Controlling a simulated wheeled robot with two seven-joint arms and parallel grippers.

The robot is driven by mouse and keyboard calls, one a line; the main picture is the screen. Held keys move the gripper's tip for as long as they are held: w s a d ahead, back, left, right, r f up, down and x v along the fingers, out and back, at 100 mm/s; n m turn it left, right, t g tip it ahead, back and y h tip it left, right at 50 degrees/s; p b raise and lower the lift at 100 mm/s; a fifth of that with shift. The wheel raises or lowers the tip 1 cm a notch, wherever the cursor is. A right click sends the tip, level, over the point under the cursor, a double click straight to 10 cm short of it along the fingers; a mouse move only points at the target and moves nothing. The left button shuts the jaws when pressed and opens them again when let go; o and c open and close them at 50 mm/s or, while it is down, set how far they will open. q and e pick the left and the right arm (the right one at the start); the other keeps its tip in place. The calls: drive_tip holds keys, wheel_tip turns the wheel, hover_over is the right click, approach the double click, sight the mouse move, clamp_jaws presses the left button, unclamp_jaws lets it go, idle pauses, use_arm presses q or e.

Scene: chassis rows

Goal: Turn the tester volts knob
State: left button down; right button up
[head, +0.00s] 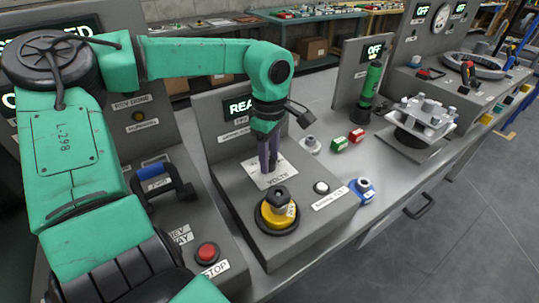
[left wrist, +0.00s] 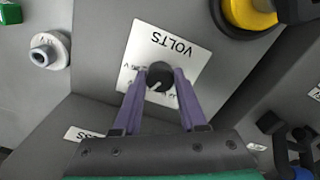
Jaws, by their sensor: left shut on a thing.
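The tester (head: 285,215) is a grey box on the bench with an upright panel whose screen starts with "REA"; my arm hides the rest. Its volts knob (left wrist: 159,77) is small, round and black with a light pointer line, on a white plate marked VOLTS (left wrist: 180,47). In the head view the plate (head: 262,176) shows but the knob is hidden behind the fingers. My left gripper (head: 268,168) points down at the plate. In the left wrist view its purple fingers (left wrist: 160,82) are shut on the knob, one on each side. My right gripper is not in view.
A yellow and black knob (head: 279,208) and a white button (head: 321,187) sit on the tester near my gripper. A red stop button (head: 207,253) and a blue-black lever (head: 158,182) are at left. Small red and green blocks (head: 348,140) and a blue part (head: 363,190) lie right.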

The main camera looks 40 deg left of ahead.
use_arm(q)
drive_tip(key=shift+w+r+m, duration=0.1)
drive_tip(key=shift+r+m, duration=0.1)
drive_tip(key=shift+m, duration=0.4)
drive_tip(key=shift+c, duration=2.2)
unclamp_jaws()
drive_tip(key=shift+f, duration=0.1)
wheel_tip(320, 180, up, 15)
drive_tip(key=p, duration=0.1)
drive_tip(key=shift+f, duration=0.15)
